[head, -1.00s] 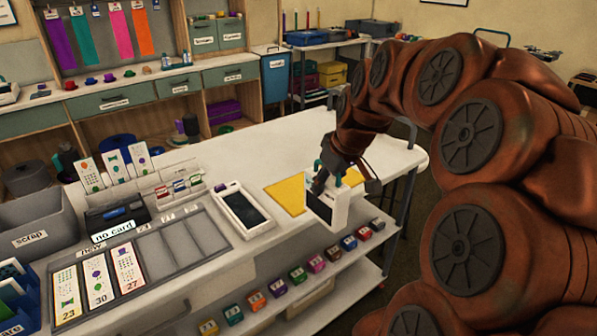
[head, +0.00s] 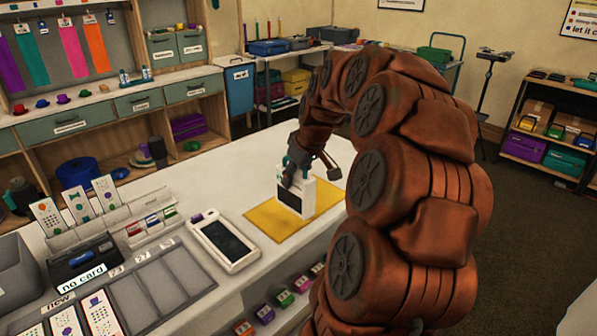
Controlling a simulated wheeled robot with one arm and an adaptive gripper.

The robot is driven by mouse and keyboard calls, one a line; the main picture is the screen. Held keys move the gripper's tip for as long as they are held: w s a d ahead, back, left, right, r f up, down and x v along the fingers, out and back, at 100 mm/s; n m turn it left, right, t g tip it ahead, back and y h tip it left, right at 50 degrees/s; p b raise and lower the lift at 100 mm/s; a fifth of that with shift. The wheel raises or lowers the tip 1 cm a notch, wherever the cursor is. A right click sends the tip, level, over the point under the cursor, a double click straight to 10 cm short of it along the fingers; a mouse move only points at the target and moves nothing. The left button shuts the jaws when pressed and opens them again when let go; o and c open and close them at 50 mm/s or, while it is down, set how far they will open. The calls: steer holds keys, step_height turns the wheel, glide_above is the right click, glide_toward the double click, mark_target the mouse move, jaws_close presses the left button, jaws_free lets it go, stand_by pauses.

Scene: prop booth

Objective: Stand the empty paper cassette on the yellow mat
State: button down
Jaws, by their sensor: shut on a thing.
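The paper cassette (head: 309,198) is a small white box with a dark window on its front. My gripper (head: 297,174) is shut on its upper part from above and holds it upright. The cassette is over the right half of the yellow mat (head: 263,222), well inside the mat's front edge. I cannot tell whether its bottom touches the mat. The fingers cover part of its top and left side. Whether it is empty does not show.
A white device with a dark screen (head: 224,242) lies just left of the mat. Further left are a grey sectioned tray (head: 150,288) and a card rack (head: 125,220). Small coloured boxes (head: 283,297) sit on the shelf below. The counter behind the mat is clear.

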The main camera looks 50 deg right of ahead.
steer(key=w+d+f+p, duration=0.2)
steer(key=w+d+f, duration=0.2)
steer(key=d, duration=0.2)
steer(key=shift+w, duration=0.35)
stand_by(0.4)
steer(key=shift+f, duration=0.15)
steer(key=shift+f, duration=0.15)
steer(key=c, duration=0.7)
jaws_free()
steer(key=shift+o, duration=0.2)
steer(key=b+v, duration=0.2)
steer(key=v, duration=1)
